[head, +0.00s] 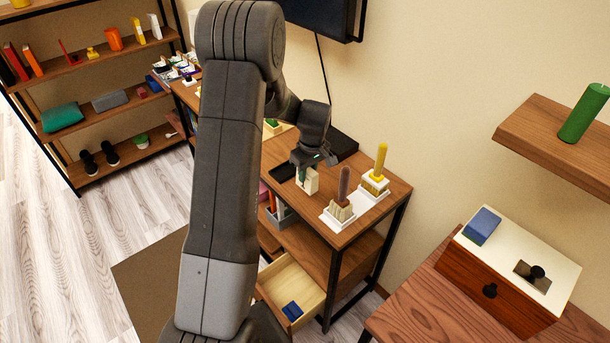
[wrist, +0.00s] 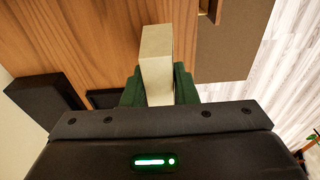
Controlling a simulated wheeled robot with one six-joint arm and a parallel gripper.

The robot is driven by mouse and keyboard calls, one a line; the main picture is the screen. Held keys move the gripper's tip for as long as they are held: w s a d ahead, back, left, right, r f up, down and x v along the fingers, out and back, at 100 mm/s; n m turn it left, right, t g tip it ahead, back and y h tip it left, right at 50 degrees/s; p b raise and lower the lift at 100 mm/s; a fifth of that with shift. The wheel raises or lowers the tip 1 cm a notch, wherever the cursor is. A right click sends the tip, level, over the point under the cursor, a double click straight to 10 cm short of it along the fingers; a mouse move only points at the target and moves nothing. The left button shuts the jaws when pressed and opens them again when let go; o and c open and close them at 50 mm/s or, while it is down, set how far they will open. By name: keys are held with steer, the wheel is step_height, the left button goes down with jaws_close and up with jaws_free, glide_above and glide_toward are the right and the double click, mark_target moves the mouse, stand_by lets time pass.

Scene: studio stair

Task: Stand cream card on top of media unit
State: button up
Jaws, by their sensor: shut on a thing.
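The cream card (head: 308,182) is a small pale upright block at my gripper, over the top of the wooden media unit (head: 397,187). In the wrist view the card (wrist: 156,58) stands between two green finger pads. My gripper (head: 308,167) points down and is shut on the card; it also shows in the wrist view (wrist: 159,88). The card's lower end is at or just above the wooden top; I cannot tell if it touches. The far part of the unit is hidden behind my arm.
Two white trays, one with a brown-topped holder (head: 341,211) and one with a yellow-topped holder (head: 376,179), stand right of the card. Black flat items (head: 342,146) lie behind. An open drawer (head: 285,280) juts out below. A wall shelf (head: 545,140) is at right.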

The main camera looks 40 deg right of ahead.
mark_target(307, 180)
steer(key=shift+f+p, duration=0.35)
steer(key=shift+f, duration=1.45)
steer(key=o, duration=1)
steer(key=shift+f, duration=0.1)
steer(key=r, duration=0.4)
steer(key=s+r+b, duration=0.1)
steer(key=r, duration=0.3)
steer(key=r+b, duration=0.1)
steer(key=r, duration=0.3)
steer(key=shift+s+d+r, duration=0.1)
steer(key=shift+s+d, duration=0.05)
steer(key=shift+s, duration=0.05)
steer(key=shift+o, duration=0.3)
